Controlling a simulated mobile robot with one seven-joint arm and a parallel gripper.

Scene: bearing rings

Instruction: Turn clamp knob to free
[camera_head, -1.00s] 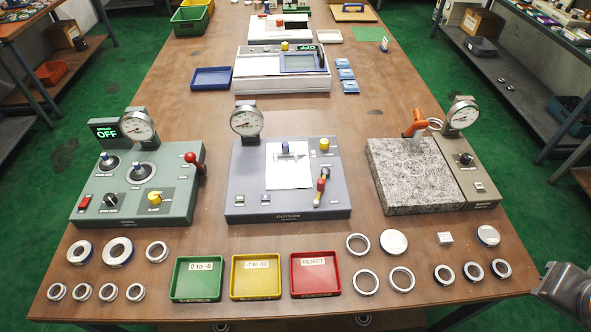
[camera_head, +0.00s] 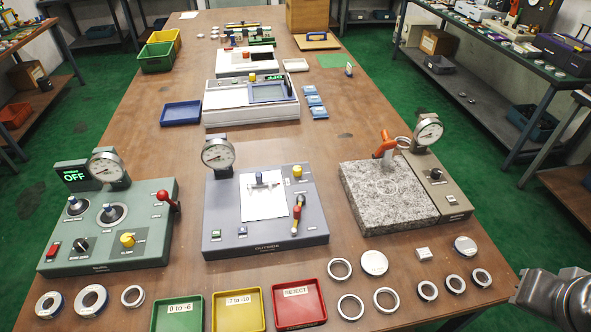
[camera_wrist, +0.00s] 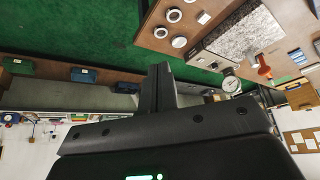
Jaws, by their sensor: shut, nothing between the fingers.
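A yellow knob (camera_head: 127,240) sits on the front right of the green-grey left device (camera_head: 65,255); its label is too small to read with certainty. Another yellow knob (camera_head: 297,171) is at the upper right of the grey middle device (camera_head: 225,243). I cannot tell for sure which one is the clamp knob. My arm shows at the right edge of the head view, beyond the table's front right corner, far from both knobs. My gripper (camera_wrist: 158,75) shows in the wrist view with its dark fingers together and empty, touching nothing.
The granite device (camera_head: 385,205) with an orange handle stands on the right of the table. Green (camera_head: 177,328), yellow (camera_head: 237,325) and red (camera_head: 299,318) trays and several metal rings line the front edge. Shelves stand on both sides, with green floor between.

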